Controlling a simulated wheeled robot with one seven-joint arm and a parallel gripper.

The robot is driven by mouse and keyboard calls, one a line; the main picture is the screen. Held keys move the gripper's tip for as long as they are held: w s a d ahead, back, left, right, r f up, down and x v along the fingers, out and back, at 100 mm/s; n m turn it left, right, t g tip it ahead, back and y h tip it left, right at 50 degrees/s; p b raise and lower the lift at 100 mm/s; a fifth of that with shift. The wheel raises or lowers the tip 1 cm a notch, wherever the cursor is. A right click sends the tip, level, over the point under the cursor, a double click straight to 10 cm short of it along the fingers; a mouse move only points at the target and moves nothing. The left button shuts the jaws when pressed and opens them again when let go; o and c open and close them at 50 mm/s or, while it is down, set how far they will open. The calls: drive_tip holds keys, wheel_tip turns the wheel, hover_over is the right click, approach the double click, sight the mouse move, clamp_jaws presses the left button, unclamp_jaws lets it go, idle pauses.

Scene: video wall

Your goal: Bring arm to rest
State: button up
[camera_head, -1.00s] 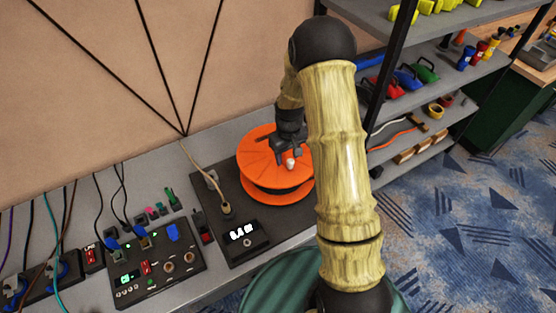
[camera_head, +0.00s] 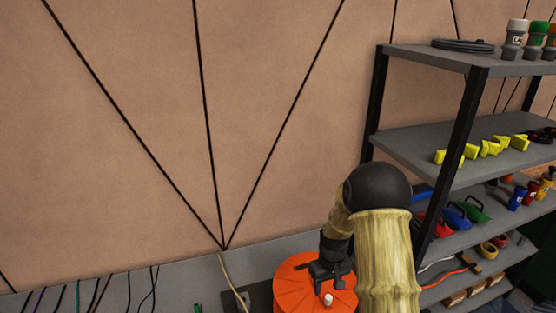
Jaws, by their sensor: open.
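My arm (camera_head: 388,255) rises from the bottom edge, with a pale yellow-green link and a dark elbow, and bends over toward the bench. My gripper (camera_head: 328,286) is dark and small in view. It is open and points down over an orange round reel (camera_head: 292,290). A small white peg (camera_head: 328,299) shows on the reel at the gripper. I cannot tell whether the fingers touch it. The lower part of the reel is cut off by the picture edge, and the arm hides its right side.
A grey bench (camera_head: 180,275) runs along the wall, with several cables hanging at its left. A shelf rack (camera_head: 420,145) with dark posts stands close to the right of my arm. It holds yellow pieces (camera_head: 480,150) and coloured containers. The wall area above the bench is free.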

drive_tip(key=s+a+r+m+t, duration=0.2)
drive_tip(key=s+a+r+m, duration=0.1)
drive_tip(key=s+r, duration=1.3)
drive_tip(key=s, duration=0.2)
drive_tip(key=shift+s+t, duration=0.3)
drive_tip(key=shift+s, duration=0.05)
drive_tip(key=shift+c, duration=0.5)
idle(0.4)
